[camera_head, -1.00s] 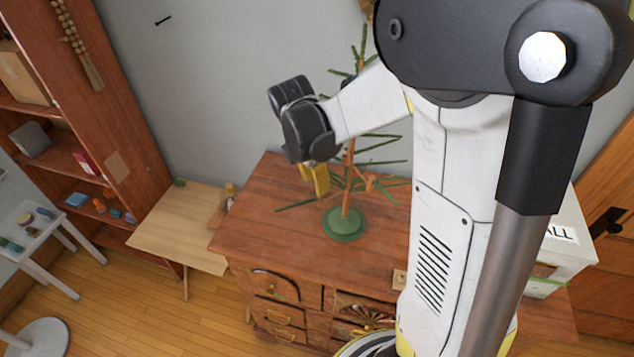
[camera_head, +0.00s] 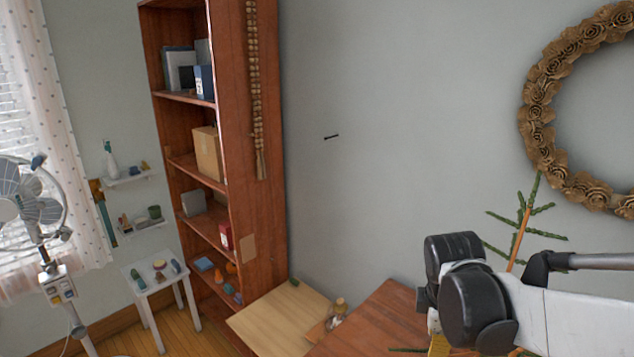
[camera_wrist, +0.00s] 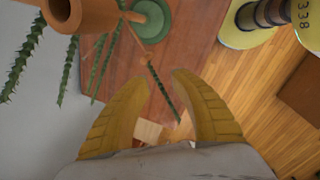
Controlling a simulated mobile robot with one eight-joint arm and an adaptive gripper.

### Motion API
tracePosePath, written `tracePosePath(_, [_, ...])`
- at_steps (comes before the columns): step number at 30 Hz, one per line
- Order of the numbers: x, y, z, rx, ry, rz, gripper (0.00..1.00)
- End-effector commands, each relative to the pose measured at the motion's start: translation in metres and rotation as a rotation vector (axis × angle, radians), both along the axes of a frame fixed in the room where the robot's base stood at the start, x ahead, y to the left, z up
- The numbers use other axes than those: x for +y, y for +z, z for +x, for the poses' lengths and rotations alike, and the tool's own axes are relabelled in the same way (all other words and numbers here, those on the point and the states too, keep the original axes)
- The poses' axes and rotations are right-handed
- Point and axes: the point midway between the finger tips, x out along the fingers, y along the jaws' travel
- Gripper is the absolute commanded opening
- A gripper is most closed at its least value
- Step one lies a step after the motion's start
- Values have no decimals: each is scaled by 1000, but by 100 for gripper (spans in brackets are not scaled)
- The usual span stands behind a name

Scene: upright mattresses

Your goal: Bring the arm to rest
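My arm reaches in from the lower right of the head view, with its dark wrist joint low in the picture. Only a yellow sliver of my gripper shows there, at the bottom edge. The gripper is above the wooden dresser (camera_head: 375,318), close to the sparse green tree (camera_head: 520,225). The tree's round green base (camera_wrist: 152,20) shows at the top of the wrist view. Thin branches hang near the fingertips.
A tall bookshelf (camera_head: 262,215) stands left of a pale low table (camera_head: 275,315). A white side table (camera_head: 150,276) and a fan (camera_head: 35,205) are farther left. A wreath (camera_head: 545,110) hangs on the wall. The wall between bookshelf and wreath is mostly bare.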

Motion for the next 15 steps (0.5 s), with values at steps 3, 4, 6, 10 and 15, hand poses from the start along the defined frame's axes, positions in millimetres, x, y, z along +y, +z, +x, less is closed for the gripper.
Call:
tracePosePath(3, [17, -33, -27, -139, -251, 95, 29])
tracePosePath(4, [21, -38, -33, -174, -316, 124, 29])
tracePosePath(6, [30, -51, -48, -250, -472, 201, 29])
tracePosePath(10, [44, -78, -72, -364, -741, 358, 29])
tracePosePath(15, [56, -104, -93, -449, -993, 531, 29])
